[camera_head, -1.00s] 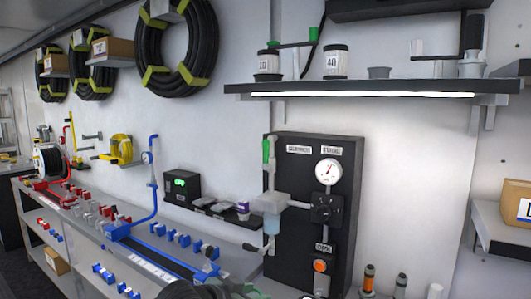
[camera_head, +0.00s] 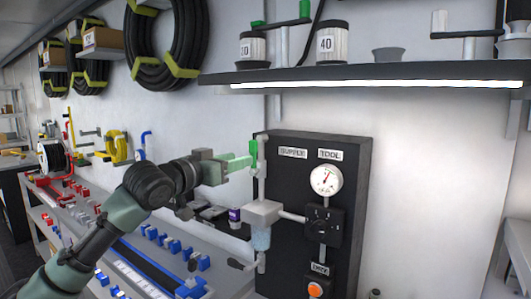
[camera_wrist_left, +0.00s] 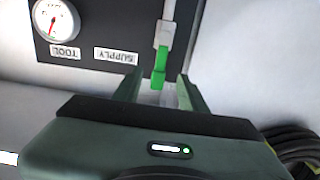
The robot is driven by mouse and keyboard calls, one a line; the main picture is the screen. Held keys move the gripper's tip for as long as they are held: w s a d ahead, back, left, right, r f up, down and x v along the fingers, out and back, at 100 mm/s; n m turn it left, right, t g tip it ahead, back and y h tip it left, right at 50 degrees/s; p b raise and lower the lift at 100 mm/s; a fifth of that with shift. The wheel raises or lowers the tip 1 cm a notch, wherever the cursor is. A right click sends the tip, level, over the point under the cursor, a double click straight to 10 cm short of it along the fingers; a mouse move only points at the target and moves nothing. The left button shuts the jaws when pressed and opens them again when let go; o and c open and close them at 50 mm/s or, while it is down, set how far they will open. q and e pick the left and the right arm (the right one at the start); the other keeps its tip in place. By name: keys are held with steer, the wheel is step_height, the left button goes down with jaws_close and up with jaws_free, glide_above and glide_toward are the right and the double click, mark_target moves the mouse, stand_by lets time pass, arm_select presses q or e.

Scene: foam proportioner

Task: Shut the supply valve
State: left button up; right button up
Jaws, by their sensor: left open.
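The supply valve's green handle (camera_head: 254,147) is at the top left of the black panel (camera_head: 345,150), by the SUPPLY label (camera_head: 292,153). It stands upright, in line with the pipe. My left gripper (camera_head: 246,162) reaches it from the left. Its fingers are open and pale green. In the left wrist view the green handle (camera_wrist_left: 159,72) shows between the two spread fingertips (camera_wrist_left: 158,88), with a gap on either side. The SUPPLY label (camera_wrist_left: 116,56) appears upside down there. My right gripper is not in view.
The panel also carries a gauge (camera_head: 326,179), a dark knob (camera_head: 324,222), an orange button (camera_head: 315,290) and a clear filter bowl (camera_head: 262,238). A lit shelf (camera_head: 370,77) overhangs above. The bench (camera_head: 222,272) with blue and red fittings lies below my left arm.

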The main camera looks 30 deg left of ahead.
mark_target(252, 154)
arm_select(q)
steer(key=w+p, duration=0.1)
steer(key=w, duration=0.1)
steer(key=w+r+p, duration=0.1)
steer(key=shift+w+d+p, duration=0.15)
steer(key=shift+w+p, duration=0.15)
steer(key=shift+w, duration=0.05)
steer(key=shift+w+d+f+p, duration=0.15)
steer(key=shift+w+p, duration=0.3)
steer(key=shift+w, duration=1.15)
steer(key=shift+w+f, duration=0.15)
jaws_close()
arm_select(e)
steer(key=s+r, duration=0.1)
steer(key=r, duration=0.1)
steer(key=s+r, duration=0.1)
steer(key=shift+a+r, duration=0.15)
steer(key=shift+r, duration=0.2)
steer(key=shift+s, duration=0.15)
